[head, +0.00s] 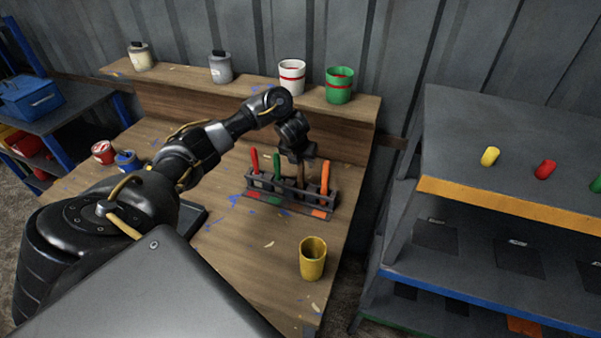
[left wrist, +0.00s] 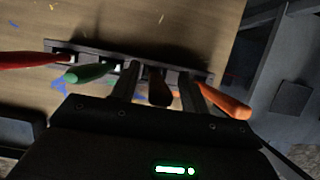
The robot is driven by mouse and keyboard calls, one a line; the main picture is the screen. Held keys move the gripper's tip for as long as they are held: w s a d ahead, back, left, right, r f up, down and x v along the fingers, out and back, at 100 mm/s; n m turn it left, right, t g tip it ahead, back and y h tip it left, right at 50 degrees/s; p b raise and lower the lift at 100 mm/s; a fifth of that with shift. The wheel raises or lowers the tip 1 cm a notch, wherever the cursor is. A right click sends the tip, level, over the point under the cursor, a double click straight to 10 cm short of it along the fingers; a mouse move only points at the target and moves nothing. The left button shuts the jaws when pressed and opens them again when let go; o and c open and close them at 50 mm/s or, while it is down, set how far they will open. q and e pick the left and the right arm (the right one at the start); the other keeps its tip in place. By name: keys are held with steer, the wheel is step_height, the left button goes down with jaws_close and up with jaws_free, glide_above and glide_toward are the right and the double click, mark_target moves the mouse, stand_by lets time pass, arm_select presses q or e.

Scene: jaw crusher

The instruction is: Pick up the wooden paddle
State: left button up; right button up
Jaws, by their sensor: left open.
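My left gripper (head: 298,158) is over the rack, right at the top of this handle. The gripper is open. The paddle's lower part is hidden by the rack. My right gripper is not in view.
Red (head: 255,161), green (head: 277,165) and orange (head: 325,177) handles stand in the same rack. A yellow cup (head: 312,260) stands in front of it. Several pots line the raised shelf (head: 180,78) behind. A grey shelf unit (head: 470,115) stands at the right.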

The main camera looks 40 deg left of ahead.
arm_select(q)
jaws_close()
